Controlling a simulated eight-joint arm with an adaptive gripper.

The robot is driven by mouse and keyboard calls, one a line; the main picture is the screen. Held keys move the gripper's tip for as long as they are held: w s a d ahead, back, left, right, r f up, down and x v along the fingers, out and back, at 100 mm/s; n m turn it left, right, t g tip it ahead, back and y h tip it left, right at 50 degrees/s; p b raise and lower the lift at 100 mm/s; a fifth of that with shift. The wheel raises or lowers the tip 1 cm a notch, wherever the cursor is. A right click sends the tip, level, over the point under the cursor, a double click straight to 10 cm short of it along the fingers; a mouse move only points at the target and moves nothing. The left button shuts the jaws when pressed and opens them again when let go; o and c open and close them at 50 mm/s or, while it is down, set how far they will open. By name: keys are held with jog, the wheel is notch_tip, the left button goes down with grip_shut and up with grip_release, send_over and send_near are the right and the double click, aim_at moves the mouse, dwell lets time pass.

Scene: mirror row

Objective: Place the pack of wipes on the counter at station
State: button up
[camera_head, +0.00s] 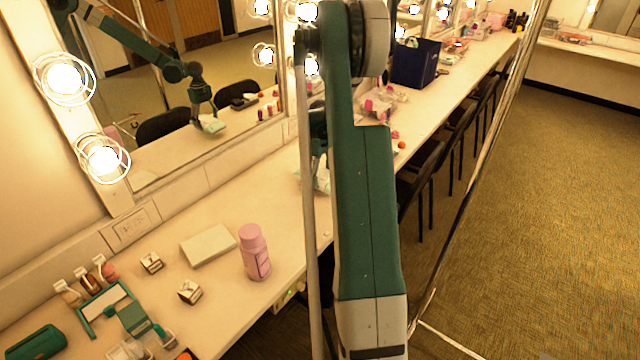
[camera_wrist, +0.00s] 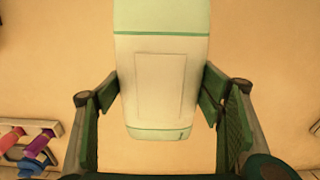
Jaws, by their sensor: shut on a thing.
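The pack of wipes (camera_wrist: 160,85) is white with pale green bands and fills the middle of the wrist view. My gripper (camera_wrist: 160,95) is shut on it, with one green finger against each side. In the head view my arm hides most of the gripper, and only part of the pale pack (camera_head: 322,178) shows at the arm's left edge. The mirror shows the gripper and pack low over the counter. The counter (camera_head: 215,290) is a long cream top along the mirrors. I cannot tell whether the pack touches it.
A pink bottle (camera_head: 255,252), a pale flat box (camera_head: 208,245) and small metallic cubes (camera_head: 190,291) stand on the near counter. Small bottles and green items crowd its left end. A dark blue bin (camera_head: 415,63) stands farther back. Black chairs (camera_head: 425,175) line the counter's right side.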

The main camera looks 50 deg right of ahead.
aim_at(320, 173)
jog(key=shift+f+b, duration=0.3)
jog(key=shift+f, duration=1.55)
jog(key=shift+f, duration=0.1)
jog(key=o, duration=1)
notch_tip(320, 173, up, 12)
jog(key=shift+r+p, duration=0.1)
jog(key=shift+p, duration=0.65)
